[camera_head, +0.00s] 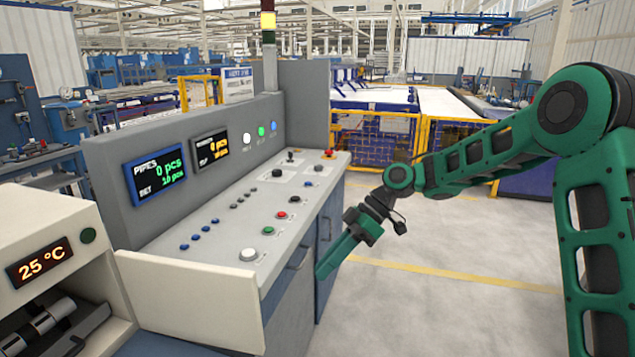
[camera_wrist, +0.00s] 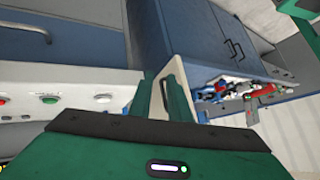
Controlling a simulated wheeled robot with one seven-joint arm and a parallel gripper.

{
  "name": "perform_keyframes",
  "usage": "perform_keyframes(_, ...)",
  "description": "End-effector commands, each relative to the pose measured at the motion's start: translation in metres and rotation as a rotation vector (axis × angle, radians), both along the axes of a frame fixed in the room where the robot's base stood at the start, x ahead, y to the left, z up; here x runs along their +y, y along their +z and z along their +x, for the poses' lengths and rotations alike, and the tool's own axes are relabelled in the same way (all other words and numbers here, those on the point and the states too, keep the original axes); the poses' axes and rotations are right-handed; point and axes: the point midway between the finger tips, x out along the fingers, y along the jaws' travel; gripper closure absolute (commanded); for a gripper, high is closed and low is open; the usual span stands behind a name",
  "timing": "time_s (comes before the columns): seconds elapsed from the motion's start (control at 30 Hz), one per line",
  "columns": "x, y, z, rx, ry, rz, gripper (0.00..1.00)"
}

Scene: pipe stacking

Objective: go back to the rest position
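My gripper (camera_head: 328,264) hangs in free air to the right of the control desk (camera_head: 215,283), pointing down and left, with the green arm reaching in from the right. In the wrist view the two green fingers (camera_wrist: 163,82) stand apart with a gap between them. Nothing shows between them, so my gripper is open and empty. The desk's panel with its buttons shows to the left of the fingers in the wrist view. No loose pipe is seen near my gripper.
A machine with a 25 °C display (camera_head: 40,262) stands at the lower left, with metal cylinders (camera_head: 38,325) in its opening. A screen (camera_head: 157,175) reads PIPES 0 pcs. Yellow fencing (camera_head: 445,135) stands behind. The floor (camera_head: 440,295) right of the desk is clear.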

Motion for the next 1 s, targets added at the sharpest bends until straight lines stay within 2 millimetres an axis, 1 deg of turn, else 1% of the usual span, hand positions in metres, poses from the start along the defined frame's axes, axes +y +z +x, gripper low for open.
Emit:
perform_keyframes(0.03,-0.019,0.001,-0.003,0.010,-0.066,-0.069,0.83)
perform_keyframes(0.13,-0.057,-0.001,-0.008,0.044,-0.217,-0.201,0.83)
perform_keyframes(0.27,-0.112,0.001,-0.021,0.087,-0.426,-0.355,0.83)
perform_keyframes(0.3,-0.130,0.002,-0.026,0.101,-0.494,-0.398,0.83)
perform_keyframes(0.37,-0.156,0.005,-0.036,0.123,-0.599,-0.457,0.83)
perform_keyframes(0.4,-0.173,0.007,-0.044,0.137,-0.670,-0.494,0.83)
perform_keyframes(0.47,-0.199,0.011,-0.057,0.161,-0.779,-0.545,0.83)
perform_keyframes(0.5,-0.216,0.013,-0.068,0.178,-0.850,-0.575,0.83)
perform_keyframes(0.57,-0.240,0.017,-0.084,0.203,-0.962,-0.617,0.83)
perform_keyframes(0.6,-0.256,0.019,-0.096,0.223,-1.037,-0.642,0.83)
perform_keyframes(0.67,-0.279,0.022,-0.117,0.253,-1.149,-0.675,0.83)
perform_keyframes(0.7,-0.293,0.023,-0.131,0.273,-1.224,-0.693,0.83)
perform_keyframes(0.77,-0.313,0.025,-0.154,0.309,-1.335,-0.718,0.83)
perform_keyframes(0.8,-0.325,0.026,-0.169,0.334,-1.413,-0.731,0.83)
perform_keyframes(0.87,-0.342,0.026,-0.194,0.373,-1.523,-0.747,0.83)
perform_keyframes(0.9,-0.352,0.026,-0.211,0.401,-1.594,-0.754,0.83)
perform_keyframes(1.0,-0.372,0.023,-0.250,0.468,-1.754,-0.764,0.83)
